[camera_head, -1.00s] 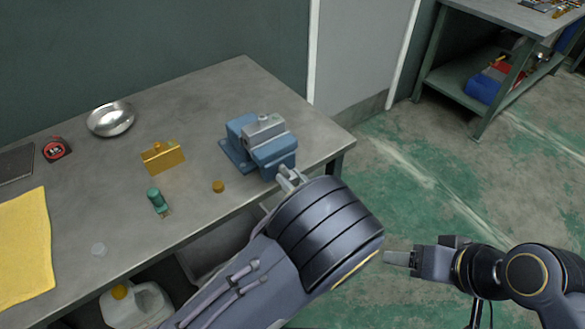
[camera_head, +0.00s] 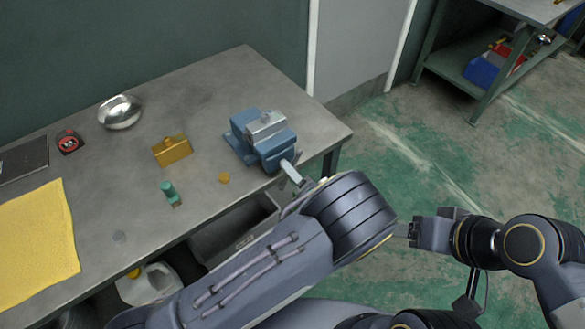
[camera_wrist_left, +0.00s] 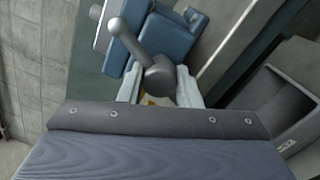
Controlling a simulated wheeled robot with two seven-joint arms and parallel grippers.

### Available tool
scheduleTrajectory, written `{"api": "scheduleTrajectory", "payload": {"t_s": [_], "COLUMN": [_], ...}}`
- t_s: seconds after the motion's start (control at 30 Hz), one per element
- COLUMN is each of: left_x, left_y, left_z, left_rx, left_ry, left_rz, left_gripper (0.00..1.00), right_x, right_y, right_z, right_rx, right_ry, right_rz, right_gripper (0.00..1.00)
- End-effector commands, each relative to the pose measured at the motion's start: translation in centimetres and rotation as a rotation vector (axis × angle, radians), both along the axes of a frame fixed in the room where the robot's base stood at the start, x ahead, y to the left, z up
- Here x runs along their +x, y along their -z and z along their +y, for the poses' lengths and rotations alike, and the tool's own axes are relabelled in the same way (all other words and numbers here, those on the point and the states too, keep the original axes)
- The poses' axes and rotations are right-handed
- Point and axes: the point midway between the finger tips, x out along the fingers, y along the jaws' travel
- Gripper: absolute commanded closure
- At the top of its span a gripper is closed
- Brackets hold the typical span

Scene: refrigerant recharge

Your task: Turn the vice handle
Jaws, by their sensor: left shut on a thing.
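The blue vice (camera_head: 248,132) stands on the grey workbench (camera_head: 215,75) near its right corner. In the left wrist view its blue body (camera_wrist_left: 165,38) is at the top. The grey vice handle (camera_wrist_left: 128,38), a bar with a rounded end, slants up and left from a round hub (camera_wrist_left: 159,80). My left gripper (camera_wrist_left: 160,90) has a finger on each side of the hub and is shut on the handle there. In the head view the left gripper (camera_head: 292,174) reaches the vice's front; the handle is hard to make out. My right gripper (camera_head: 403,231) is away from the bench; its jaws are unclear.
On the bench are a brass block (camera_head: 172,151), a green-topped item (camera_head: 169,191), a small brass piece (camera_head: 224,177), a metal bowl (camera_head: 119,112), a tape measure (camera_head: 69,142) and a yellow cloth (camera_head: 38,240). An open drawer (camera_head: 235,235) and a white jug (camera_head: 150,285) are below.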

Motion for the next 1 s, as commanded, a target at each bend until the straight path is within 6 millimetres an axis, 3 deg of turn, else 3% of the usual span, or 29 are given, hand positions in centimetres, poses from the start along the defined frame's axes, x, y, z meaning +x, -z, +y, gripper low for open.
{"api": "scheduleTrajectory", "payload": {"t_s": [0.33, 0.87, 0.9, 1.0], "left_x": [-0.19, -0.18, -0.18, -0.15], "left_y": [0.10, 0.18, 0.18, 0.14], "left_z": [-0.26, -0.33, -0.33, -0.30], "left_rx": [0.113, 0.133, 0.133, 0.132], "left_ry": [0.006, 0.008, 0.008, 0.008], "left_rz": [0.088, 0.102, 0.102, 0.101], "left_gripper": [0.92, 0.92, 0.68, 0.55], "right_x": [0.00, 0.00, 0.00, 0.00], "right_y": [-0.91, -0.97, -0.97, -0.98], "right_z": [0.01, 0.01, 0.01, 0.00], "right_rx": [0.000, 0.000, 0.000, 0.000], "right_ry": [0.000, 0.000, 0.000, 0.000], "right_rz": [0.000, 0.000, 0.000, 0.000], "right_gripper": [0.38, 0.38, 0.38, 0.38]}}
